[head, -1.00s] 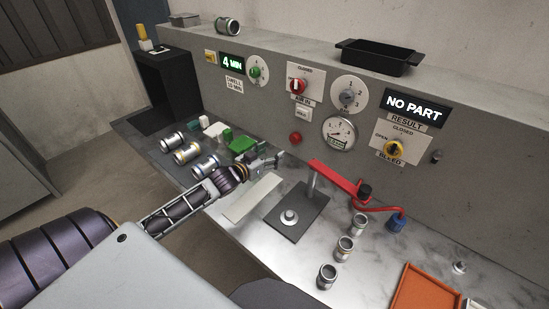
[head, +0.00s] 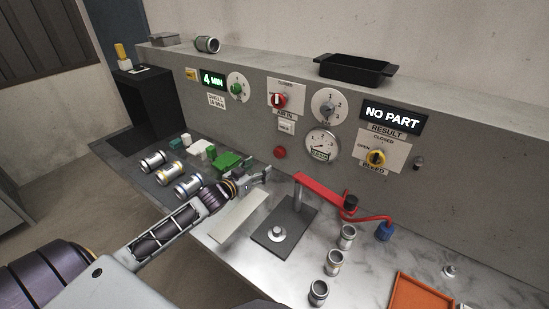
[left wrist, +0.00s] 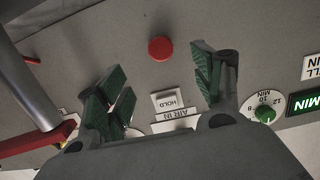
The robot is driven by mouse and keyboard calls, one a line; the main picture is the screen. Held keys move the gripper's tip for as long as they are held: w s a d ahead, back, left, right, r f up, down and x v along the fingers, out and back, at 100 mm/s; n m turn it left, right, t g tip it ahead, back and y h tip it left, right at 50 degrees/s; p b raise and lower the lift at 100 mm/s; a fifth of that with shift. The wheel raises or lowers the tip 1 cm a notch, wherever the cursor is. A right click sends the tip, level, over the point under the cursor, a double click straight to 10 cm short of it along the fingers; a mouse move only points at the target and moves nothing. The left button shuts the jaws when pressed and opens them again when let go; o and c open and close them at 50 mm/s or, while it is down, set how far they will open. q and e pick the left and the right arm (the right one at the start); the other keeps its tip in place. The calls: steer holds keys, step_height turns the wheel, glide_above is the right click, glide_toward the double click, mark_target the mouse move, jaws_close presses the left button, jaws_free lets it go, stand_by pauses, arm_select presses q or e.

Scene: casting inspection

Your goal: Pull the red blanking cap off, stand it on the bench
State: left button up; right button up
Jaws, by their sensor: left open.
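The red blanking cap (head: 280,152) is a small round red piece on the upright grey panel, low and left of the pressure gauge. It also shows in the left wrist view (left wrist: 161,49), above the HOLD button. My left gripper (head: 264,178) is open and empty, in front of the panel, below and slightly left of the cap in the head view. In the left wrist view the green-padded fingers (left wrist: 162,82) spread to either side of the cap's line, with the cap apart from them. My right gripper is not in view. The bench (head: 225,258) is grey marble-like.
Metal castings (head: 188,186) and green blocks (head: 228,161) lie at the bench's left. A dark plate (head: 272,246) with a red clamp arm (head: 320,188) stands mid-bench. Several cylinders (head: 318,292) and an orange tray (head: 420,292) are to the right. A pale strip (head: 240,215) lies below my gripper.

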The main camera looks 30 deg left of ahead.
arm_select(q)
steer(key=w, duration=0.1)
glide_toward(277, 155)
steer(key=shift+x, duration=1.95)
steer(key=shift+w+d, duration=0.15)
steer(key=shift+w, duration=0.4)
steer(key=shift+x, duration=1.05)
steer(key=shift+w, duration=0.25)
steer(key=shift+w+d+f, duration=0.15)
steer(key=shift+w, duration=0.75)
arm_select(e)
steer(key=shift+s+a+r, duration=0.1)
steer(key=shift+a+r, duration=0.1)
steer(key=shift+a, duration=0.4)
